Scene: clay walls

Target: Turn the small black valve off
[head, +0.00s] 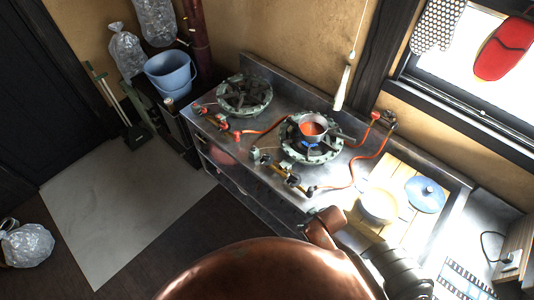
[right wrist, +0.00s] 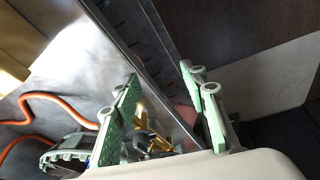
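A brass gas valve with small black parts (head: 291,181) sits at the front of the right burner (head: 318,155), near the counter's front edge. In the right wrist view, brass and black valve parts (right wrist: 148,139) show low between my fingers, partly hidden by the gripper's body. How far its handle is turned is too small to tell. My right gripper (right wrist: 160,85) is open, with its two pale green fingers well apart and nothing held. The head view does not clearly show its fingers. My left gripper is not in view.
An orange hose (head: 352,180) runs from the valve area toward the wall fitting (head: 388,119). A second burner (head: 244,94) stands at left. A pale pot (head: 380,203) and a blue lid (head: 425,194) rest on wooden boards at right.

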